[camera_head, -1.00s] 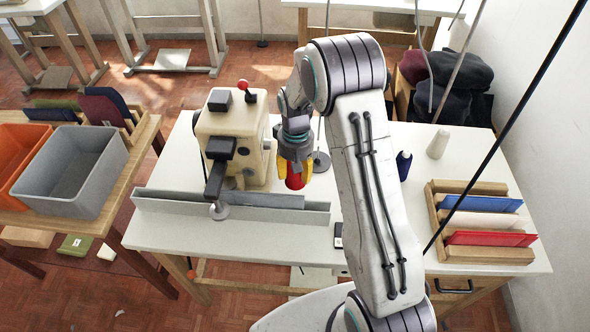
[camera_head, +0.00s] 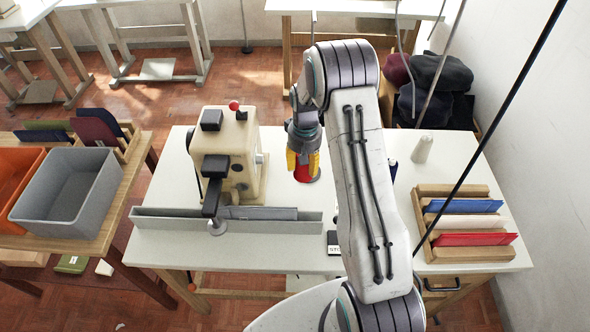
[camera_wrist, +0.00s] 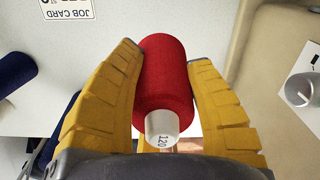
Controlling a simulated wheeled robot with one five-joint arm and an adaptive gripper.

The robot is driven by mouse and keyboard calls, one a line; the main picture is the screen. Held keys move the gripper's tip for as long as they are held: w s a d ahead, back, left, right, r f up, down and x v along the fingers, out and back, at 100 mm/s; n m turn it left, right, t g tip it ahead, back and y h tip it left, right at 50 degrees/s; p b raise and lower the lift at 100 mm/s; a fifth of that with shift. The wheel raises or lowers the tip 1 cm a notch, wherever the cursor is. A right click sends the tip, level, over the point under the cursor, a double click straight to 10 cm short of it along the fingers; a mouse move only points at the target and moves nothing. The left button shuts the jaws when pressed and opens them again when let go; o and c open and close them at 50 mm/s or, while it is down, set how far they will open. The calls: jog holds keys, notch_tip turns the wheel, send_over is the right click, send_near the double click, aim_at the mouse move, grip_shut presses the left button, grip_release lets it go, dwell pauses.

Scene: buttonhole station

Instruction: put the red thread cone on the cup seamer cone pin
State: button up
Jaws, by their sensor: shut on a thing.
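A dark blue cone (camera_head: 392,172) and a white cone (camera_head: 422,149) stand right of my arm. A wooden rack (camera_head: 465,253) of coloured pieces is at the right. A grey rail (camera_head: 165,224) runs along the front. A grey bin (camera_head: 68,190) is at the left.

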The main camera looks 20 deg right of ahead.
jog(key=shift+m, duration=0.9)
jog(key=w+d+r, duration=0.1)
jog(key=w+d+p, duration=0.1)
jog(key=w+d+r, duration=0.1)
jog(key=w, duration=0.1)
jog(key=shift+d+r, duration=0.3)
jog(key=shift+r, duration=0.05)
jog(key=shift+w+d+f+m+b, duration=0.1)
jog(key=shift+w+f+m+b, duration=0.25)
jog(key=shift+f+m, duration=0.75)
jog(key=shift+w+f+m+b, duration=0.15)
jog(key=shift+f+m+b, duration=0.4)
jog(key=shift+m, duration=1.15)
jog(key=shift+w+d+f+m+b, duration=0.1)
jog(key=shift+w+f+m+b, duration=0.25)
jog(key=shift+f+m, duration=0.75)
jog(key=shift+s+f+m+b, duration=0.1)
jog(key=shift+f+m+b, duration=0.2)
jog(key=shift+f+b, duration=0.9)
jog(key=shift+f+b, duration=0.45)
jog(key=shift+b, duration=0.5)
jog(key=o, duration=1.2)
jog(key=shift+o, duration=0.2)
notch_tip(320, 180, up, 12)
